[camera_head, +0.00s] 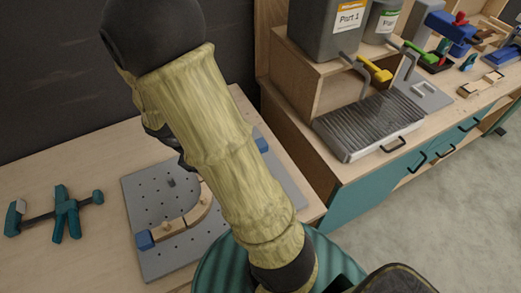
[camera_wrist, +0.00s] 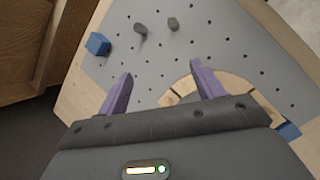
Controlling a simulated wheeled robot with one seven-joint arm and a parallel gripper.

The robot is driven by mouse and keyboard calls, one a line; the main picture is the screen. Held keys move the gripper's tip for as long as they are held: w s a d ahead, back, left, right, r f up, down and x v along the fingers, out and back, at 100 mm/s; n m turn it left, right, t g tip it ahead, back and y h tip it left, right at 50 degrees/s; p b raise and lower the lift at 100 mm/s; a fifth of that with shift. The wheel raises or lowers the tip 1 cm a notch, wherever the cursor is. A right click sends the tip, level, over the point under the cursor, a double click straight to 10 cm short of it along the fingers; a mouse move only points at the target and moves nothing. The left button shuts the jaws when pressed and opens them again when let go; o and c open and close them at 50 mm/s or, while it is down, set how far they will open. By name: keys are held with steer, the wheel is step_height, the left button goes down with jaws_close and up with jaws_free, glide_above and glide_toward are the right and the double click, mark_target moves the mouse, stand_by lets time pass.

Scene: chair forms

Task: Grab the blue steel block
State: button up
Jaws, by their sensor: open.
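A blue block (camera_wrist: 97,44) sits near the edge of a grey perforated plate (camera_wrist: 225,40), at the upper left of the wrist view. It is partly seen behind my arm in the head view (camera_head: 262,144). A second blue block (camera_head: 145,240) sits at the plate's near left corner beside a curved wooden form (camera_head: 185,217); its edge shows in the wrist view (camera_wrist: 288,131). Which one the task means I cannot tell. My gripper (camera_wrist: 163,84) is open and empty, its two purple fingers apart over the plate. In the head view my arm mostly hides it.
Two grey pegs (camera_wrist: 140,33) stand on the plate near the upper-left block. A teal clamp (camera_head: 62,213) lies on the bench at left. At right, a workbench holds a ribbed grey tray (camera_head: 370,125) and grey bins (camera_head: 325,28).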

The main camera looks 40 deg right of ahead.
steer(key=w+d+f+n+h+b, duration=0.1)
steer(key=w+d+f+n+h, duration=0.1)
steer(key=w+d+f+n+h+b, duration=0.1)
steer(key=w+d+f+n+h, duration=0.1)
steer(key=h, duration=0.1)
steer(key=w+d+f+n+h+b, duration=0.1)
steer(key=w+d+f+n+h, duration=0.1)
steer(key=w+n+h, duration=0.1)
steer(key=shift+d+f+g+b, duration=0.1)
steer(key=shift+f+g+b, duration=0.1)
steer(key=shift+g+b, duration=0.15)
steer(key=shift+w+d+r+n+h, duration=0.1)
steer(key=shift+w+d+n+h, duration=0.1)
steer(key=shift+w+n+h, duration=0.15)
steer(key=shift+s, duration=0.1)
steer(key=p, duration=0.2)
glide_toward(263, 142)
steer(key=x, duration=0.5)
steer(key=shift+d+r, duration=0.1)
steer(key=shift+r, duration=0.05)
steer(key=shift+d+f, duration=0.25)
steer(key=shift+d, duration=0.1)
